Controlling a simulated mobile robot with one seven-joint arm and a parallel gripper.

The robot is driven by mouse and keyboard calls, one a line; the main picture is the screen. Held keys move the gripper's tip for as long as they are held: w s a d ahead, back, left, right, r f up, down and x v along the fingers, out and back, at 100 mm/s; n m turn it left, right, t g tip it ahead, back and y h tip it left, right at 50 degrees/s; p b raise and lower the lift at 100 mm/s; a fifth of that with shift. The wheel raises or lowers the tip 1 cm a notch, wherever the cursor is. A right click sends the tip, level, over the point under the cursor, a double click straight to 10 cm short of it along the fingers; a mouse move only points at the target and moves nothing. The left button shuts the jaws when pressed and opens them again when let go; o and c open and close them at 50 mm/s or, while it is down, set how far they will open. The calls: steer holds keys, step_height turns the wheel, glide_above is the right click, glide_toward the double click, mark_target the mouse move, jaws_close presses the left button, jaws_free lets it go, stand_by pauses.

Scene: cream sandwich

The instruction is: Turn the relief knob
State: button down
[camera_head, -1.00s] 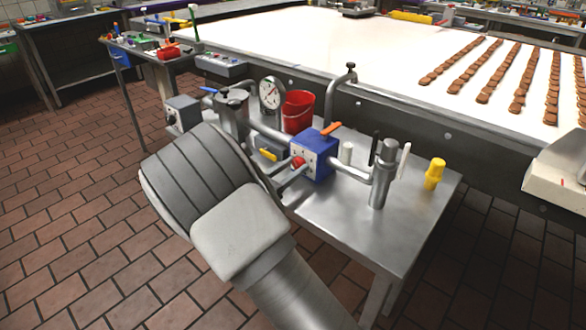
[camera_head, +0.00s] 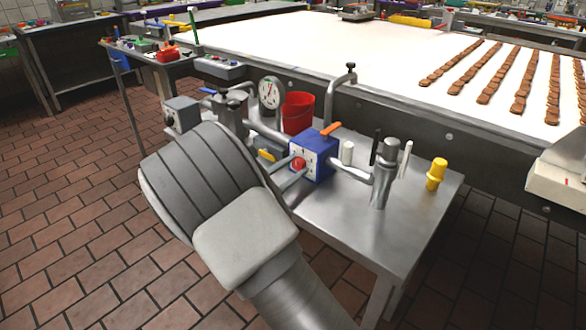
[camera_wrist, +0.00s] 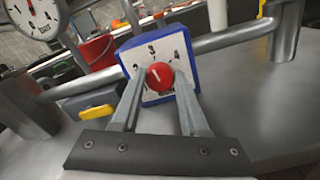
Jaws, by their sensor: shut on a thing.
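The relief knob is a small red round knob (camera_wrist: 160,76) on the white dial face of a blue box (camera_wrist: 187,46). The dial carries printed numbers, with 2, 3 and 4 readable in the wrist view. A pale mark on the knob points up and slightly left there. My gripper (camera_wrist: 159,80) is shut on the knob, one finger on each side of it. In the head view the red knob (camera_head: 298,164) and blue box (camera_head: 322,152) show beyond my wrist, which hides part of the gripper.
Pipes run from both sides of the box. A pressure gauge (camera_head: 270,92), a red bucket (camera_head: 298,112) and a yellow valve handle (camera_wrist: 97,112) are close by. A yellow fitting (camera_head: 436,174) stands at the right of the steel table (camera_head: 400,240). A white conveyor (camera_head: 330,42) runs behind.

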steer(key=shift+c, duration=2.1)
jaws_free()
steer(key=p+v, duration=0.3)
steer(key=v, duration=1.4)
steer(key=shift+s, duration=0.2)
steer(key=shift+a, duration=0.1)
